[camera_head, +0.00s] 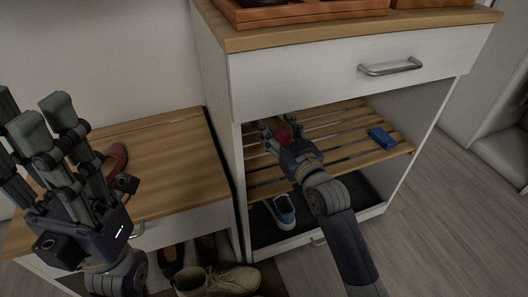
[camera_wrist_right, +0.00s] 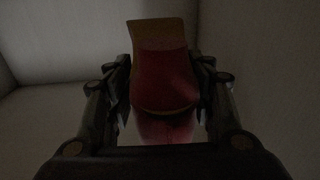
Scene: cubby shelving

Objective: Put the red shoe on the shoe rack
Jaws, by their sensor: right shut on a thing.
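My right gripper (camera_head: 279,130) reaches into the open cubby of the white cabinet and is shut on a red shoe (camera_head: 284,131). In the right wrist view the red shoe (camera_wrist_right: 165,75) sits between the two fingers (camera_wrist_right: 166,95), with its tan sole end upward. It is over the slatted wooden shoe rack (camera_head: 345,140); I cannot tell whether it touches the slats. Another red shoe (camera_head: 116,160) lies on the wooden bench, partly hidden by my left gripper (camera_head: 42,115). My left gripper is open and empty at the left.
A blue item (camera_head: 382,138) lies on the rack's right side. A blue shoe (camera_head: 281,211) stands on the cubby floor below. The cabinet's drawer (camera_head: 340,75) is above the opening. Beige shoes (camera_head: 215,281) stand under the bench (camera_head: 175,150). The rack's middle is clear.

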